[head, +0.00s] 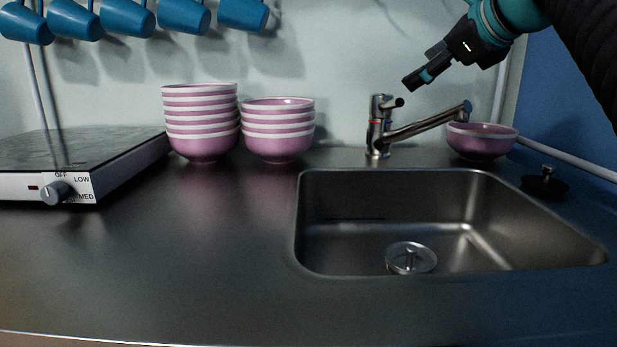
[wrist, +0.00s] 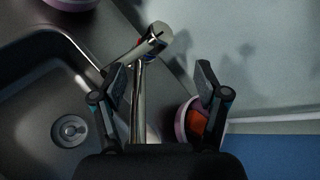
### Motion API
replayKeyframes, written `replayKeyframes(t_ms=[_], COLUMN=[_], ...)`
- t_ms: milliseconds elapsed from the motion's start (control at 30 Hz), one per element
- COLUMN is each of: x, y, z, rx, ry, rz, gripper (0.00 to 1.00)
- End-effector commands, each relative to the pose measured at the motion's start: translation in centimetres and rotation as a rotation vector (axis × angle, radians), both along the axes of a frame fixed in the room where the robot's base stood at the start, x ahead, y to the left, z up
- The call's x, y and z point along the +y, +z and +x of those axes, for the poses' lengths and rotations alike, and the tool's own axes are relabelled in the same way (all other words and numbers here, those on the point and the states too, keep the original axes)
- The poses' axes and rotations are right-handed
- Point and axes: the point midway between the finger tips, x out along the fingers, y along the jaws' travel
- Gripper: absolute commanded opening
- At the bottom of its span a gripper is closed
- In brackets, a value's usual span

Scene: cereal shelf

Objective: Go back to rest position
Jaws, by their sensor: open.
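My gripper (head: 426,74) is at the upper right in the head view, above the faucet and the right side of the sink. In the wrist view its two fingers (wrist: 160,80) stand apart with nothing held between them. The faucet (head: 378,125) shows below it; in the wrist view the faucet (wrist: 150,45) lies beneath and between the fingers. A single pink bowl (head: 482,142) stands behind the sink at the right, apart from my gripper. In the wrist view this bowl (wrist: 181,122) is partly hidden by the right finger.
Two stacks of pink bowls, a taller one (head: 203,125) and a shorter one (head: 278,130), stand left of the faucet. The sink (head: 350,225) is empty. A hot plate (head: 70,160) sits at left. Several blue mugs (head: 127,17) hang above. The front left counter (head: 180,260) is clear.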

Motion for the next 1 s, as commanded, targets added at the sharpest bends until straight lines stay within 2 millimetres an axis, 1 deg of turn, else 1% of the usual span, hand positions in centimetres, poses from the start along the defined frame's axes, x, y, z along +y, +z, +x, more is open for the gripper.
replayKeyframes(t_ms=[200, 433, 633, 1000], x=[0.13, 0.25, 0.29, 0.31], y=[0.21, 0.34, 0.32, 0.29], z=[0.37, 0.56, 0.64, 0.63], rx=[-0.045, -0.083, -0.098, -0.100], ry=[0.093, 0.172, 0.201, 0.205], rz=[-0.164, -0.296, -0.344, -0.350], gripper=[0.74, 0.74, 0.74, 0.74])
